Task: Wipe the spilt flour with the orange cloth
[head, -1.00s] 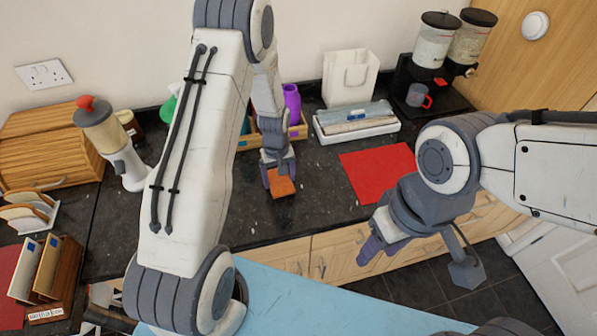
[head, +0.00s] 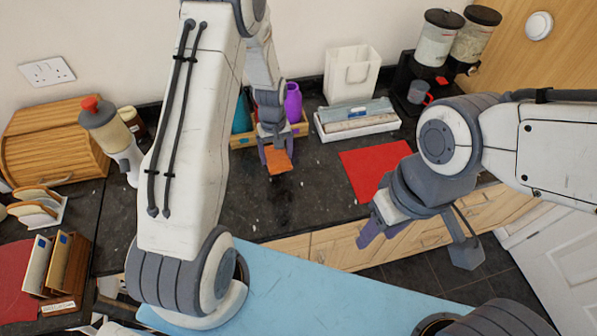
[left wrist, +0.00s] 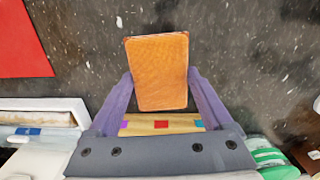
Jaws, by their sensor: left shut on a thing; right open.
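The orange cloth (head: 279,165) is a small folded pad held between the fingers of my left gripper (head: 276,156), just over or on the dark speckled counter (head: 310,180). In the left wrist view the cloth (left wrist: 158,72) lies between the two purple fingers of the left gripper (left wrist: 160,92), which are shut on its sides. Pale flecks and a faint greyish haze show on the counter there; I cannot tell flour from the stone's own specks. My right gripper (head: 383,234) is open and empty, in front of the counter's front edge.
A wooden tray (head: 242,142) with a purple bottle (head: 293,103) stands behind the cloth. A white box (head: 357,125) and a red mat (head: 374,168) lie to the right. A drink dispenser (head: 440,45) stands at the back right. Counter in front of the cloth is clear.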

